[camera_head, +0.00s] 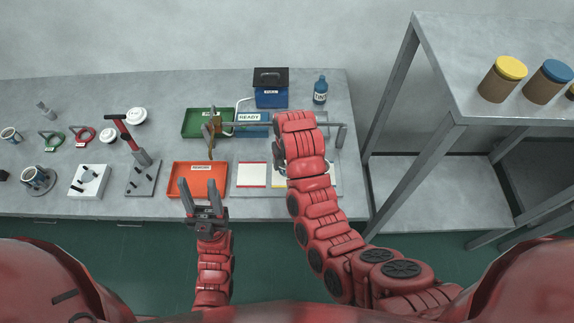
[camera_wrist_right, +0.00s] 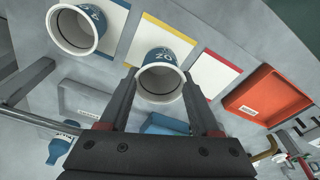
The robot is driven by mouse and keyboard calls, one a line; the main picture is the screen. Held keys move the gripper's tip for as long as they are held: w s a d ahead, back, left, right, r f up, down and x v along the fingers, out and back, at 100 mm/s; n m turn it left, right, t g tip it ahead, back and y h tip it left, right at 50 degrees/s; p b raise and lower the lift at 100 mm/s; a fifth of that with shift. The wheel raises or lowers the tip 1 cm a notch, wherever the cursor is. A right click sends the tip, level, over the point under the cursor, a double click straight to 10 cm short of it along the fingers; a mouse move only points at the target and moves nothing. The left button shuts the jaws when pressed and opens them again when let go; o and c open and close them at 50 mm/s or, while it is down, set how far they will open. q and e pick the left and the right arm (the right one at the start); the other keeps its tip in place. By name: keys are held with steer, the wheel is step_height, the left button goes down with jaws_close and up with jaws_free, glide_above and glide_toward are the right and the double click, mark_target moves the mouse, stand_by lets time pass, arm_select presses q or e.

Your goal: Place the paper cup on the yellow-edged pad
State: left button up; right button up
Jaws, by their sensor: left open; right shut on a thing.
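The paper cup (camera_wrist_right: 165,58), white-rimmed with a blue printed side, is between the fingers of my right gripper (camera_wrist_right: 160,80) in the right wrist view. The gripper is shut on it. The yellow-edged pad (camera_wrist_right: 127,52) lies behind the cup and is partly covered by it; I cannot tell whether the cup touches it. In the head view a strip of that pad (camera_head: 278,178) shows, and my right arm hides the right gripper and held cup. My left gripper (camera_head: 201,186) is open and empty in front of the orange tray.
A red-edged pad (camera_head: 252,174) and the orange tray (camera_head: 198,194) lie to the left in the head view. A green tray (camera_head: 195,123) and a metal rail (camera_head: 250,124) are behind.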

steer(key=shift+w+r, duration=0.2)
steer(key=shift+w, duration=0.25)
step_height(320, 180, down, 3)
steer(key=p, duration=0.2)
steer(key=shift+d+p, duration=0.15)
steer(key=shift+p, duration=0.25)
steer(key=shift+f, duration=0.4)
steer(key=shift+f, duration=0.2)
steer(key=o, duration=1.3)
steer(key=shift+r, duration=0.1)
